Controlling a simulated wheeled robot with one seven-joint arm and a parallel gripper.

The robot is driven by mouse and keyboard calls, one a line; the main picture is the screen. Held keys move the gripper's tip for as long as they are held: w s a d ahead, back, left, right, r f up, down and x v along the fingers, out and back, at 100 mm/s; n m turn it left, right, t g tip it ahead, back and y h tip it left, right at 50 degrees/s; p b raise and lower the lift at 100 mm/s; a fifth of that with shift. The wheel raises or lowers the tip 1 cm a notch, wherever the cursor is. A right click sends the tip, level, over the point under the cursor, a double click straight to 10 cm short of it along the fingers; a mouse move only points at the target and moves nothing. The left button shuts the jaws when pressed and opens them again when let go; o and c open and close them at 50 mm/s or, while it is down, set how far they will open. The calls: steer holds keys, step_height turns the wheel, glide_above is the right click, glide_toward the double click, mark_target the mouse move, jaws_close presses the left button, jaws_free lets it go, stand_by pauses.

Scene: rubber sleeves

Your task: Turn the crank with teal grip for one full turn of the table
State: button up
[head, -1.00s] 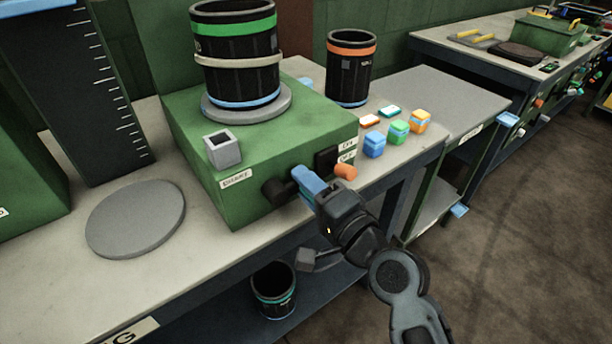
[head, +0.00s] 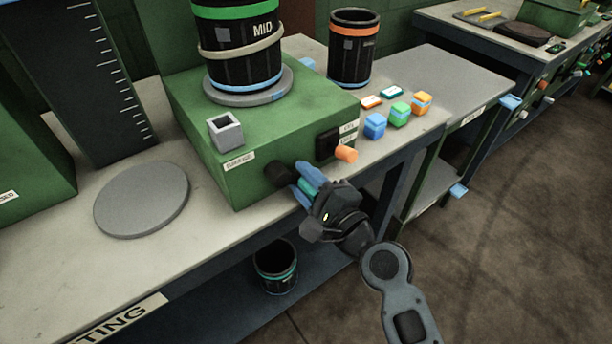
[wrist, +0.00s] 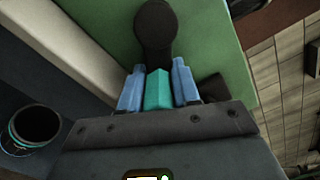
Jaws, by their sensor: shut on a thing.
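The crank's teal grip (wrist: 158,90) is between the two blue fingers of my gripper (wrist: 158,88), which is shut on it. The dark crank arm (wrist: 155,32) runs from the grip to its hub on the front of the green box in the wrist view. In the head view my gripper (head: 308,183) is at the box's front, and a little teal (head: 308,187) shows between the fingers. The round grey table (head: 248,88) on top of the green box (head: 245,180) carries a black sleeve (head: 238,62) with green, cream and blue bands. Its MID label faces the camera.
An orange knob (head: 346,154) sticks out right of the crank. A grey square socket (head: 225,131) stands on the box. Another black sleeve (head: 350,65) and several coloured blocks (head: 400,112) are to the right. A dark bin (head: 276,268) is below the bench.

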steer(key=shift+a+f, duration=0.15)
steer(key=o, duration=1)
